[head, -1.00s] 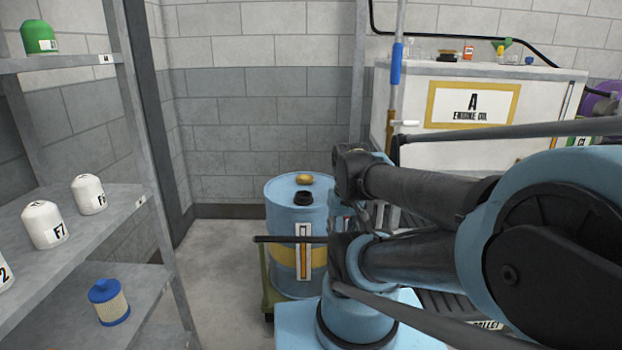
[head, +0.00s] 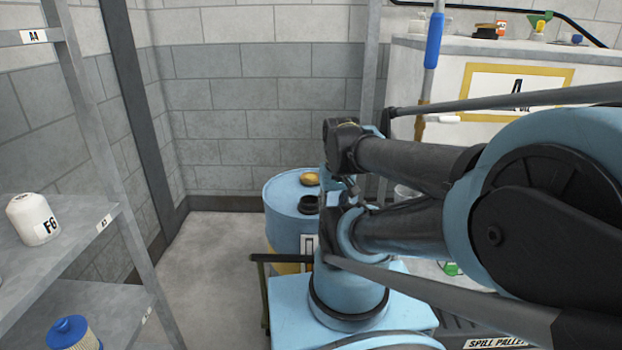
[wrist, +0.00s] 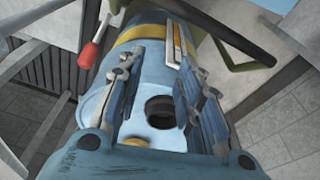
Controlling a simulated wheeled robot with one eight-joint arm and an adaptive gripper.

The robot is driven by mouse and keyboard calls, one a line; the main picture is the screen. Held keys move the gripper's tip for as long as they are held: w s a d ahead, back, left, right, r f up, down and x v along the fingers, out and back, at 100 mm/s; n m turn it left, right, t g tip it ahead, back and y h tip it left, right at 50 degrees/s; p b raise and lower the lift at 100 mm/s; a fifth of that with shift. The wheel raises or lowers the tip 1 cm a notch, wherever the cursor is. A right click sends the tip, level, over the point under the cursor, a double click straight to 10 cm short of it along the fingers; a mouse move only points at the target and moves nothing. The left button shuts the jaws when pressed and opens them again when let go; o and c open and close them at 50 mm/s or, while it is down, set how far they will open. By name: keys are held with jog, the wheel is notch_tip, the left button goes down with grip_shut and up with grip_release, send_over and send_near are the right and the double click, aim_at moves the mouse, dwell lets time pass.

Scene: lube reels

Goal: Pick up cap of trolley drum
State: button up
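The trolley drum (head: 284,190) is light blue with a yellow band and stands ahead, left of my arm. On its top are a black ring-shaped fitting (head: 309,204) and a round brass-yellow cap (head: 311,178) behind it. In the wrist view, the drum top (wrist: 100,103) lies below my gripper (wrist: 160,75). The fingers are spread apart with nothing between them. The black fitting (wrist: 161,110), with a dark middle, shows between the fingers, apart from them. The yellow cap (wrist: 137,142) is partly cut off by my gripper's body. In the head view my arm hides the drum's right side.
A white tank (head: 450,95) with small items on top stands at the right behind my arm. A dark trolley handle (head: 280,258) crosses before the drum. Floor is free between shelf and drum.

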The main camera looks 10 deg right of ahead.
jog(key=shift+a, duration=0.2)
jog(key=o, duration=0.8)
jog(key=shift+s+r, duration=0.3)
jog(key=shift+r, duration=0.05)
jog(key=shift+c, duration=0.2)
jog(key=o, duration=0.4)
jog(key=shift+w+r, duration=0.15)
jog(key=shift+r, duration=0.2)
jog(key=shift+o, duration=1.4)
jog(key=w+r+m, duration=0.4)
jog(key=w+r, duration=0.2)
jog(key=w, duration=0.1)
jog(key=shift+w+m+g, duration=0.2)
jog(key=shift+m+g, duration=0.1)
jog(key=shift+m, duration=0.1)
jog(key=w+r+m, duration=0.3)
jog(key=w+m, duration=0.1)
jog(key=w, duration=0.3)
jog(key=m+g, duration=0.2)
jog(key=m, duration=0.7)
send_over(309, 176)
notch_tip(309, 176, down, 11)
jog(key=shift+a+f, duration=0.1)
jog(key=shift+a, duration=0.05)
jog(key=shift+s+f, duration=0.2)
jog(key=shift+f, duration=2.6)
